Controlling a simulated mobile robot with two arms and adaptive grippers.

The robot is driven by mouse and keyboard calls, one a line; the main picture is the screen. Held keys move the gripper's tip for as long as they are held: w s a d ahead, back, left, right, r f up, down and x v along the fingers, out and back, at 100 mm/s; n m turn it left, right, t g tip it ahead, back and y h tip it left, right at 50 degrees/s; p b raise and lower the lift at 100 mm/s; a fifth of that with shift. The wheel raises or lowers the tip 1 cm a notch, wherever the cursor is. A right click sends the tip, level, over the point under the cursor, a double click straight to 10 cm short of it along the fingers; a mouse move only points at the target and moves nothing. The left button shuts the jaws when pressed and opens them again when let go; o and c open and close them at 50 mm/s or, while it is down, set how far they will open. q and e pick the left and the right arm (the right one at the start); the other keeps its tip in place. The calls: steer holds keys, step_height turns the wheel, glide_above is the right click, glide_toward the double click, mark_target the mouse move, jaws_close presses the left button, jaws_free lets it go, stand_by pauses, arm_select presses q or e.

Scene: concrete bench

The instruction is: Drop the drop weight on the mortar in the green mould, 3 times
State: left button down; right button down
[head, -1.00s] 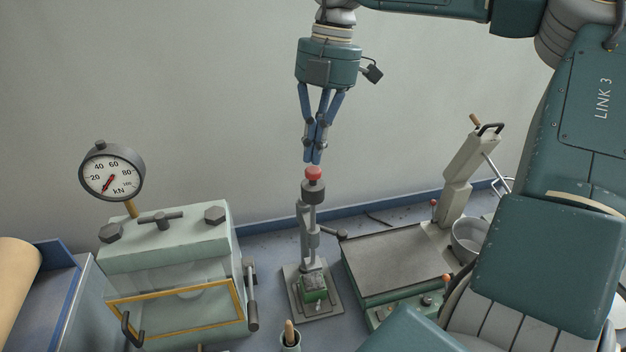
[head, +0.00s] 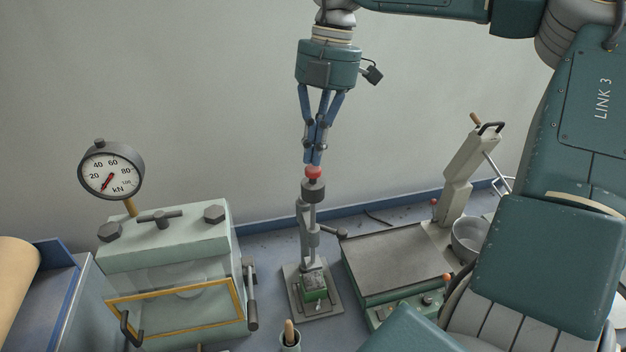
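My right gripper (head: 313,160) points down at the top of the drop stand (head: 304,222). Its blue fingers are close together, with their tips at a red knob (head: 313,174); I cannot tell whether they clasp it. Under the knob is a dark cylinder, apparently the drop weight (head: 313,190), high on the stand. The green mould (head: 314,295) sits on the stand's base plate below, with grey mortar (head: 313,280) in its top. My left gripper is not in view.
A pale green press (head: 170,240) with a dial gauge (head: 111,170) stands left. A flat-topped machine (head: 400,262) and a metal bowl (head: 468,238) stand right. A small pot (head: 290,342) with a handled tool is in front. The wall is close behind.

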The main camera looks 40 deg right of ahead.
steer(key=shift+f+b, duration=0.6)
steer(key=shift+f, duration=0.25)
steer(key=shift+r+p, duration=1.65)
steer(key=shift+r, duration=0.55)
steer(key=shift+f, duration=0.1)
